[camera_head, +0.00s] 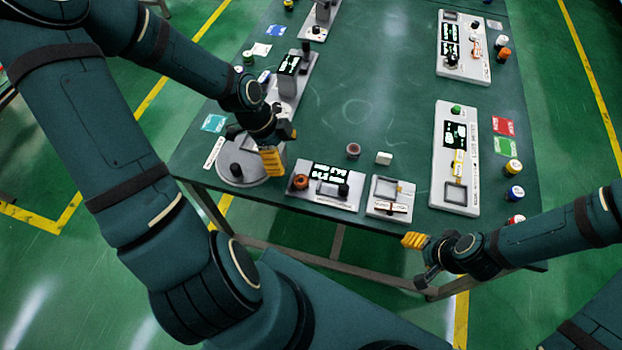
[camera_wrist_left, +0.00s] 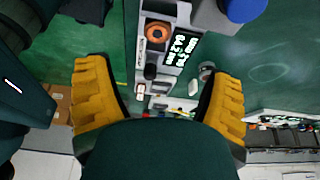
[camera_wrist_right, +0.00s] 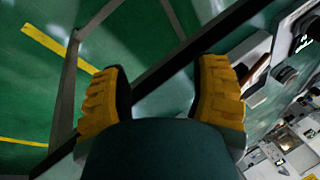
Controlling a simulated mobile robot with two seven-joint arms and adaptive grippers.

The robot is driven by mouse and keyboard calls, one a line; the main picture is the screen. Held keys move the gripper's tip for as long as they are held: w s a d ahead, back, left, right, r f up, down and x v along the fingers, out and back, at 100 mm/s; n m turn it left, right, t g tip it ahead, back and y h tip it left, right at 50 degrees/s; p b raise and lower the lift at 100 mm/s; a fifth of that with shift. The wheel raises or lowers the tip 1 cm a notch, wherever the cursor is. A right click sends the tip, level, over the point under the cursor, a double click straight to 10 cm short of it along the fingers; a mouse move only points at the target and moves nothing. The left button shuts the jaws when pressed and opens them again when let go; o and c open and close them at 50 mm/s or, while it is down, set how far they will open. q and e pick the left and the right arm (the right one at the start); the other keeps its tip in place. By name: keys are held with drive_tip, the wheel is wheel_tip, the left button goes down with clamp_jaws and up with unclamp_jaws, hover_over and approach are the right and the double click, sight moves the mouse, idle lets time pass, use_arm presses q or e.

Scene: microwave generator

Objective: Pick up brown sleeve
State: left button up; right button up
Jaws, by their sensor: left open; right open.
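A small brownish-pink round piece, probably the brown sleeve (camera_head: 353,150), stands on the green table, behind the display device and left of a small white block (camera_head: 384,158). A ring-like piece (camera_wrist_left: 207,71) in the left wrist view may be the same sleeve. My left gripper (camera_head: 276,148) is open and empty above the table's left part, left of the sleeve and apart from it. In its wrist view the yellow fingers (camera_wrist_left: 162,95) are wide apart. My right gripper (camera_head: 417,258) is open and empty by the table's front edge, below and right of the sleeve.
A display device with an orange knob (camera_head: 301,182) and a small grey box (camera_head: 391,198) stand along the front edge of the table (camera_head: 345,100). A round grey base (camera_head: 245,172) stands under my left gripper. Long panels line the right side. The table's middle is clear.

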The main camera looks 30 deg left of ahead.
sight(299, 180)
use_arm(q)
drive_tip(key=b+x, duration=0.2)
drive_tip(key=x, duration=0.4)
drive_tip(key=shift+d+f, duration=0.1)
drive_tip(key=shift+f, duration=0.1)
drive_tip(key=shift+s+b+x, duration=0.2)
drive_tip(key=shift+b+x, duration=0.85)
drive_tip(key=shift+x, duration=1.95)
drive_tip(key=shift+a, duration=0.25)
drive_tip(key=c, duration=1.3)
drive_tip(key=shift+c, duration=0.2)
wheel_tip(299, 180, up, 10)
drive_tip(key=p, duration=0.3)
drive_tip(key=shift+f, duration=0.25)
drive_tip(key=shift+d+r, duration=0.15)
drive_tip(key=shift+r, duration=0.1)
